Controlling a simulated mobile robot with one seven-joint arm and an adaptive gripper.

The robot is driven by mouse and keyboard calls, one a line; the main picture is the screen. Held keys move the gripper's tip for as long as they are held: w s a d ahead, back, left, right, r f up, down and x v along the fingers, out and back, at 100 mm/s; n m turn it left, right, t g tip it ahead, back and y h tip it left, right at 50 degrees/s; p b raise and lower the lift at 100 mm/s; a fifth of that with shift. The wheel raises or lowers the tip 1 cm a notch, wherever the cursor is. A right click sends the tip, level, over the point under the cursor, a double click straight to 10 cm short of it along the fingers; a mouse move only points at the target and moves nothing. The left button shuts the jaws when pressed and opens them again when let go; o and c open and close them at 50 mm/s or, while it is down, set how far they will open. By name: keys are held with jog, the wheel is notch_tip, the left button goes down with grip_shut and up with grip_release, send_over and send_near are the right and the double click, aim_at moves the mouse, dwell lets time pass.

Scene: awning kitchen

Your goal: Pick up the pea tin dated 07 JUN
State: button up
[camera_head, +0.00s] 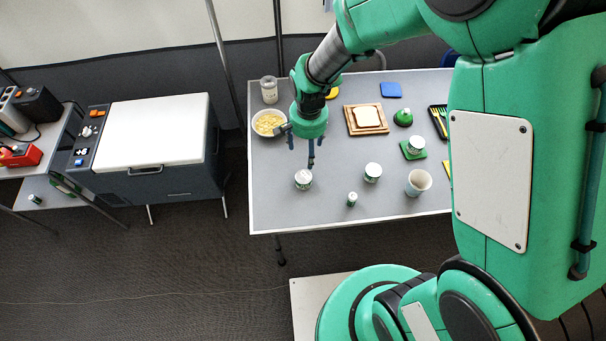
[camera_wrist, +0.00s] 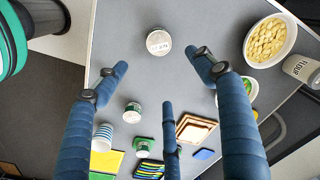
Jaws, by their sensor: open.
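A white-lidded tin with a green-marked label (camera_head: 303,179) stands upright near the table's front left. In the wrist view it (camera_wrist: 159,42) shows lid up, with dark lettering too small to read surely. A second similar tin (camera_head: 373,172) stands to its right, also in the wrist view (camera_wrist: 132,112). A third tin (camera_head: 414,146) stands on a green mat, also in the wrist view (camera_wrist: 143,147). I cannot tell which bears 07 JUN. My gripper (camera_head: 302,155) is open and empty above the table, just behind the first tin. Its blue fingers (camera_wrist: 158,62) are spread, apart from the tin.
A bowl of yellow food (camera_head: 268,123) and a flour jar (camera_head: 269,90) stand at the left. A board with bread (camera_head: 367,118) lies behind. Bare table (camera_head: 275,205) surrounds the first tin.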

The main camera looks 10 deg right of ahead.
send_over(303, 177)
notch_tip(303, 177, down, 5)
jog(key=shift+r+m, duration=0.1)
jog(key=shift+m, duration=0.2)
jog(key=shift+f+b, duration=1)
jog(key=shift+f, duration=3.3)
jog(key=shift+f, duration=0.15)
jog(key=shift+f+b, duration=0.95)
jog(key=shift+f, duration=1.5)
